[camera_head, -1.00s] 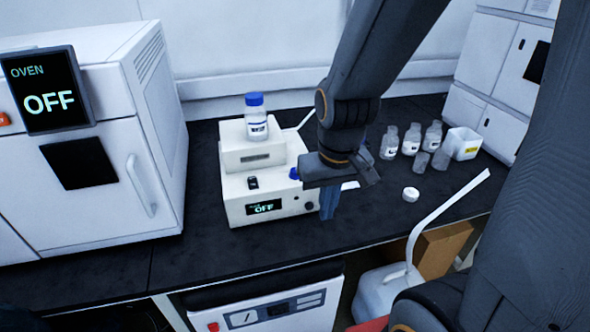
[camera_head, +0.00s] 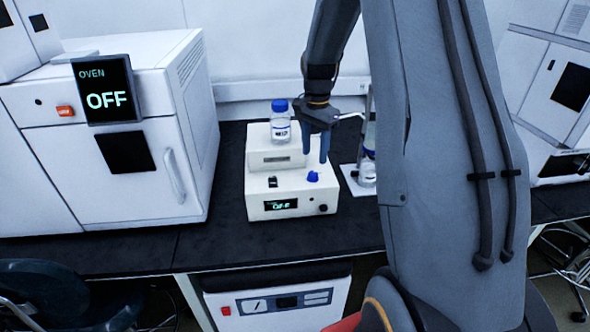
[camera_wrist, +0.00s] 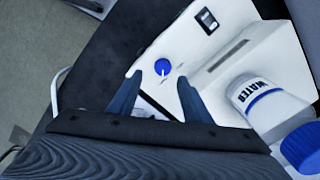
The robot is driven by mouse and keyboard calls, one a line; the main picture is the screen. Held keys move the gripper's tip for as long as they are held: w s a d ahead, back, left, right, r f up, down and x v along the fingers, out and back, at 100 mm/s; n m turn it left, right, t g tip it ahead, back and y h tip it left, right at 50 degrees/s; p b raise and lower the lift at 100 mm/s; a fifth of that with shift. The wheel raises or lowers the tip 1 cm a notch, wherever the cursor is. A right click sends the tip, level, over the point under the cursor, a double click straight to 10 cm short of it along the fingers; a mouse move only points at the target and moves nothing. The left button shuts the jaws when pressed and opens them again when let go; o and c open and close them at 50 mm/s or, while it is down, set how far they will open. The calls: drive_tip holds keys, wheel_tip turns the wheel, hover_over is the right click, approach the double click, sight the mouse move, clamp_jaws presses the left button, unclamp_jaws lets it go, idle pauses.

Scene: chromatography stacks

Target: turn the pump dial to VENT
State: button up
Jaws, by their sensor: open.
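The pump (camera_head: 290,192) is a cream stepped box on the black bench, with a small screen (camera_head: 281,204) reading OFF. Its blue dial (camera_head: 312,176) sits on the lower step, right of a black switch (camera_head: 272,182). In the wrist view the dial (camera_wrist: 162,66) shows a white pointer mark and lies just beyond my fingertips. My gripper (camera_head: 315,160) is open and empty, fingers pointing down, above and slightly behind the dial. In the wrist view its two blue fingers (camera_wrist: 160,72) are spread apart, with the dial roughly between their tips. Any VENT label is not readable.
A blue-capped bottle (camera_head: 280,122) labelled WATER stands on the pump's upper step, close to my gripper. A white oven (camera_head: 125,130) reading OFF stands at left. A stand with a glass vessel (camera_head: 367,172) is right of the pump. Bench in front of the pump is clear.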

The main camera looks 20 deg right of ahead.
sight(313, 173)
drive_tip(key=shift+w+d+f, duration=0.1)
drive_tip(key=shift+w+d, duration=0.1)
drive_tip(key=shift+w, duration=0.15)
drive_tip(key=shift+f+m, duration=0.2)
drive_tip(key=shift+m, duration=0.1)
wheel_tip(313, 173, down, 7)
drive_tip(key=p, duration=0.3)
drive_tip(key=shift+w+a+f, duration=0.1)
drive_tip(key=shift+f, duration=0.05)
drive_tip(key=c, duration=1.1)
